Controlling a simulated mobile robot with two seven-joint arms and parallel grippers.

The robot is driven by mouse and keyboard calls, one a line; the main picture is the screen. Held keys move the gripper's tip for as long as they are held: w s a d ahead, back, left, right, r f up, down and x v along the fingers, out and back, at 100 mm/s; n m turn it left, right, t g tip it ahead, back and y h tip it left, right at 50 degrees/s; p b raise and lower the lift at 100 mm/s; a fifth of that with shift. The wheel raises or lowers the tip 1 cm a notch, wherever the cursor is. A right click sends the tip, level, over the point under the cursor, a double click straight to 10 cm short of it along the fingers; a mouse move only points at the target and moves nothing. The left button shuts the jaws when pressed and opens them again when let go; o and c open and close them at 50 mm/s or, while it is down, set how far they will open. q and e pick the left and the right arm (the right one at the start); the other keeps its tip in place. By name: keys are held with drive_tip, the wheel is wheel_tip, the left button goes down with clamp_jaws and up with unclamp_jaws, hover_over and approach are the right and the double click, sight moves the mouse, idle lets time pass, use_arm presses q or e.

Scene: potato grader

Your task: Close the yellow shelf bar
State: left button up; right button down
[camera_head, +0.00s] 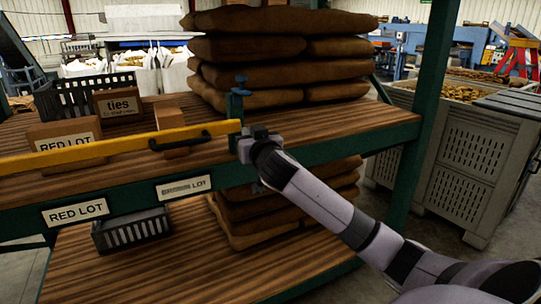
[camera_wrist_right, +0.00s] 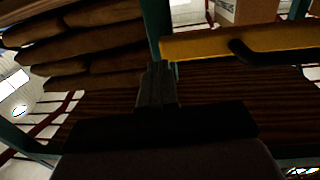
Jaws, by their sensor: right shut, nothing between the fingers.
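The yellow shelf bar (camera_head: 120,149) runs across the front of the shelf from the left edge to the middle in the head view. A black handle (camera_head: 180,141) sits on it near its right end. The bar's end shows in the right wrist view (camera_wrist_right: 205,47), with the handle (camera_wrist_right: 245,52) on it. A blue catch on a green post (camera_head: 238,90) stands just behind the bar's right end. My right gripper (camera_head: 245,140) is shut and empty, at the bar's right end; whether it touches the bar I cannot tell. In the wrist view its fingers (camera_wrist_right: 157,85) are together below the bar's end. My left gripper is not in view.
Stacked brown sacks (camera_head: 275,48) lie on the shelf behind my right gripper. A cardboard box labelled ties (camera_head: 117,104) and a dark crate (camera_head: 82,95) stand at left. A green upright (camera_head: 425,100) is at right, with a grey potato bin (camera_head: 465,160) beyond.

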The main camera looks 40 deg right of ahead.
drive_tip(key=d+b+v, duration=0.1)
drive_tip(key=v, duration=0.9)
drive_tip(key=shift+s, duration=0.25)
drive_tip(key=shift+f, duration=0.1)
drive_tip(key=s+a+f+n+g+y+p, duration=0.25)
drive_tip(key=a+f, duration=0.25)
drive_tip(key=f, duration=0.5)
drive_tip(key=s+a+f+n+g+y+p, duration=0.1)
drive_tip(key=s+a+f+n+y, duration=0.2)
drive_tip(key=f, duration=0.6)
drive_tip(key=s+a+f+n+g+y+p, duration=0.1)
drive_tip(key=s+a+f+g+y+p, duration=0.1)
drive_tip(key=s+a+f, duration=1.1)
drive_tip(key=s+y+p, duration=0.1)
drive_tip(key=s, duration=0.1)
drive_tip(key=shift+s+f+g, duration=0.25)
drive_tip(key=shift+f+g, duration=0.1)
drive_tip(key=shift+f, duration=0.05)
drive_tip(key=shift+y, duration=0.25)
